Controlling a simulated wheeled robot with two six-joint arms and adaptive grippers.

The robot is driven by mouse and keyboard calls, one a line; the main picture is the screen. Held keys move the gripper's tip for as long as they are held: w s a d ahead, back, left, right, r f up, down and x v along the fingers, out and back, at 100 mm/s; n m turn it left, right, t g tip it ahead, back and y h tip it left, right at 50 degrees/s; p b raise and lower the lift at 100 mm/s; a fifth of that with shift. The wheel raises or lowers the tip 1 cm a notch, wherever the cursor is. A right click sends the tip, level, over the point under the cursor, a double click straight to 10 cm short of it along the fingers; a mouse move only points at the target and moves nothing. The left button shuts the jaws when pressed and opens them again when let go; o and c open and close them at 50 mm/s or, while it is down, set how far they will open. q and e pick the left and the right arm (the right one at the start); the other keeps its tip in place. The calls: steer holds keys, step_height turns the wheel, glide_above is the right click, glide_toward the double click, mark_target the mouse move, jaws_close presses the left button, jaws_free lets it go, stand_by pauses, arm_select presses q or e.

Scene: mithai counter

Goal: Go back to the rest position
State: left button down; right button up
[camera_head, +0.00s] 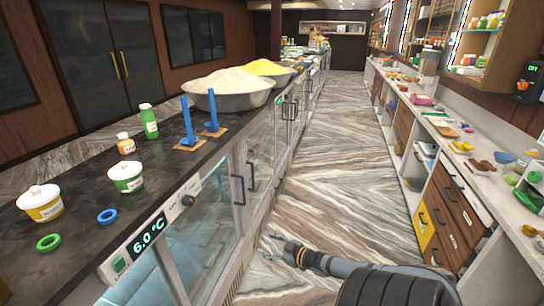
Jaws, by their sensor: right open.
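My right gripper (285,249) shows at the bottom middle, with its arm coming in from the lower right. Its fingers are apart and empty, pointing left over the marble floor, to the right of the glass-fronted counter. My left gripper and left arm are not in view.
The dark counter (78,262) on the left holds tubs, a green bottle (149,121), rings (107,216), blue posts (188,122) and heaped bowls (229,97). A cluttered shelf counter with drawers (452,213) lines the right. The marble aisle (335,150) between is clear.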

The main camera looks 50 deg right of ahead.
steer(key=shift+f, duration=0.1)
stand_by(0.5)
steer(key=s+a+f+m+g+h+b, duration=0.1)
steer(key=s+f+g, duration=0.1)
steer(key=s+f, duration=0.55)
steer(key=s+a+f+m+g+h, duration=0.1)
steer(key=s+f+g, duration=0.25)
steer(key=f, duration=0.65)
steer(key=s+a+f+m+g+h+b, duration=0.1)
steer(key=s+f+g, duration=0.1)
steer(key=s+f, duration=0.5)
steer(key=s+a+f+g+y, duration=0.1)
steer(key=s+a+f+g, duration=0.2)
steer(key=s+a+f, duration=0.4)
steer(key=s+a+f+g+y, duration=0.1)
steer(key=s+a+f+g, duration=0.2)
steer(key=s+a+f, duration=0.5)
steer(key=s+a, duration=0.2)
steer(key=a, duration=0.2)
steer(key=shift+a+b, duration=0.35)
steer(key=shift+a, duration=0.05)
